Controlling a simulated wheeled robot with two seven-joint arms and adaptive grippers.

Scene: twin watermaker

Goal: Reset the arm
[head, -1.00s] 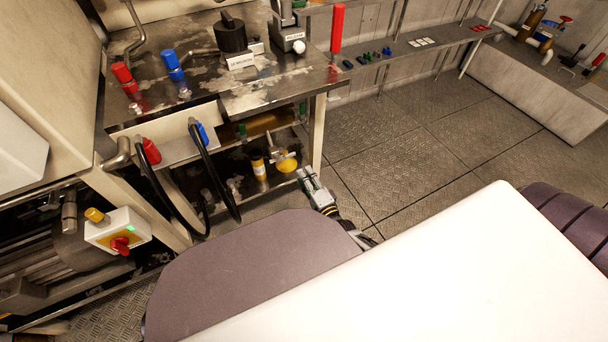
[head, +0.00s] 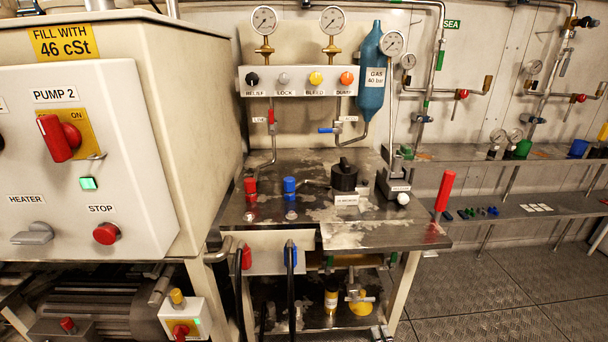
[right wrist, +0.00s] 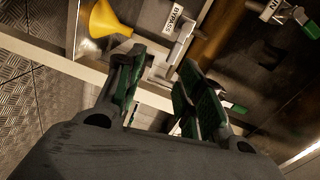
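My right gripper (head: 381,333) shows only as a small piece at the bottom edge of the head view, in front of the bench's lower shelf. In the right wrist view the right gripper (right wrist: 160,80) has its two green-padded fingers apart, with nothing held between them. Beyond the fingers are a yellow funnel (right wrist: 105,20), a valve labelled BYPASS (right wrist: 170,20) and the frame of the bench. The funnel also shows on the lower shelf in the head view (head: 361,303). My left gripper is in neither view.
The Pump 2 cabinet (head: 95,160) stands at left. A wall shelf (head: 530,208) is at right, above clear floor (head: 480,300).

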